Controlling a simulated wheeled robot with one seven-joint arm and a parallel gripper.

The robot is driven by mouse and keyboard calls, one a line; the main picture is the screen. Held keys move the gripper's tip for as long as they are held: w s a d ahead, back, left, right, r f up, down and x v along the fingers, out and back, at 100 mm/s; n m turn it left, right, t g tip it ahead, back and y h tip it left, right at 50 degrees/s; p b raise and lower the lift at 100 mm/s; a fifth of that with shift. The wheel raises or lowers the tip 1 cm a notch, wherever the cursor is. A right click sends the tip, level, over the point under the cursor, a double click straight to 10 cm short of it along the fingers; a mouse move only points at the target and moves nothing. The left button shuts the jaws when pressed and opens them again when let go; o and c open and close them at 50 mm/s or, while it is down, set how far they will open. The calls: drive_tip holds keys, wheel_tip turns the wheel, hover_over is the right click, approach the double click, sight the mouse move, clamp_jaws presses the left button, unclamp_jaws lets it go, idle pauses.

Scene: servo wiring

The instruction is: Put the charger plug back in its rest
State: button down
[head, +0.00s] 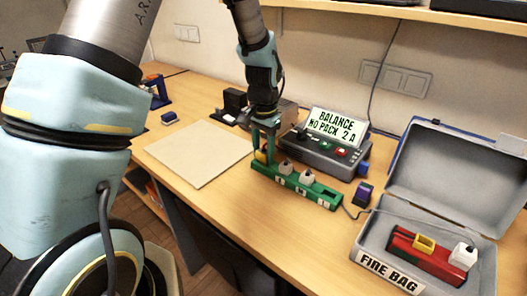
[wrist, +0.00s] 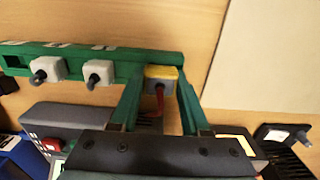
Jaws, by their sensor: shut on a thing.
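My gripper (head: 266,147) has green fingers pointing down at the left end of the green rest rail (head: 325,197). It is shut on a yellow-and-grey plug (head: 261,156) with a red lead. In the wrist view the plug (wrist: 160,73) sits between the fingers, against the end of the rail (wrist: 120,56); I cannot tell whether it is seated. Two white plugs (head: 285,167) (head: 307,177) stand in the rail beside it. An open slot (wrist: 15,62) shows at the rail's other end. The charger (head: 325,158) stands behind the rail, its screen reading "BALANCE NO PACK 2 A".
An open grey case (head: 367,242) labelled "FINE BAG" stands at right, holding a red pack (head: 430,260) with yellow and white connectors. A small purple-and-black block (head: 362,194) lies between rail and case. A bare beige mat (head: 198,152) lies left of the rail.

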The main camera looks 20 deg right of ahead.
sight(264, 151)
drive_tip(key=shift+f, duration=0.25)
drive_tip(key=shift+c, duration=1.5)
unclamp_jaws()
drive_tip(key=shift+r, duration=0.1)
wheel_tip(264, 151, up, 11)
drive_tip(key=b, duration=0.2)
drive_tip(key=shift+b, duration=0.35)
